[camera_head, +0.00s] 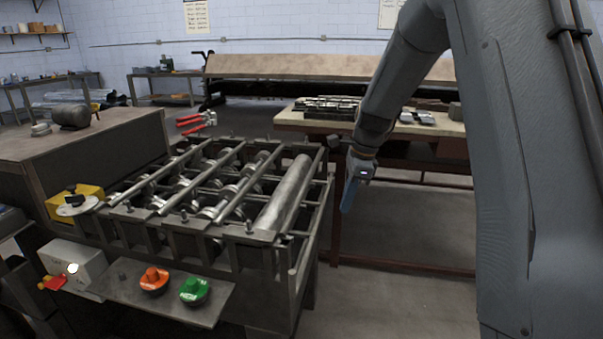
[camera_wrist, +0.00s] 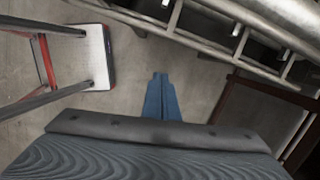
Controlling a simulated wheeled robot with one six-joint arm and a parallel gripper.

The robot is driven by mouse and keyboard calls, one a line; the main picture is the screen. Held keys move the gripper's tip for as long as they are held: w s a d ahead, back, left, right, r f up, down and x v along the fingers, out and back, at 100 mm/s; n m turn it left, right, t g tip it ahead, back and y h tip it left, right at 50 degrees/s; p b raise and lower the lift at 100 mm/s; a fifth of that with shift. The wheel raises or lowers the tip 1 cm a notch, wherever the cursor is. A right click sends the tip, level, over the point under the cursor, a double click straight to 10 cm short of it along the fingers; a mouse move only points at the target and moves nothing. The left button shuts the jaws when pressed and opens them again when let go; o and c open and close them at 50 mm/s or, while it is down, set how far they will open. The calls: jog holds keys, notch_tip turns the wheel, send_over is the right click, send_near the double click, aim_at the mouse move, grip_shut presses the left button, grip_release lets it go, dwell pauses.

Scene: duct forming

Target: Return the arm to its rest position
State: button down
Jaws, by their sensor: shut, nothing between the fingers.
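My arm comes down from the upper right in the head view. My gripper (camera_head: 349,196) hangs at its end, pointing down, to the right of the roller machine (camera_head: 318,190) and apart from it. In the wrist view my gripper (camera_wrist: 160,76) shows as two blue fingers pressed together, with nothing between them. Bare concrete floor lies below the fingertips.
The machine's panel has an orange button (camera_head: 154,279) and a green button (camera_head: 193,291). Red-handled pliers (camera_head: 196,122) lie at its far edge. A workbench (camera_head: 450,129) stands behind my gripper. A red-framed step (camera_wrist: 97,57) stands on the floor in the wrist view.

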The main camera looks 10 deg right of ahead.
jog(key=s+a+f+n+h, duration=0.1)
jog(key=s+n, duration=0.9)
jog(key=s, duration=0.3)
jog(key=s+a+f+n+h, duration=0.1)
jog(key=s+f+n, duration=0.1)
jog(key=s+n, duration=0.8)
jog(key=s, duration=0.4)
jog(key=shift+a+f+b, duration=0.15)
jog(key=shift+b, duration=0.25)
jog(key=shift+a, duration=0.1)
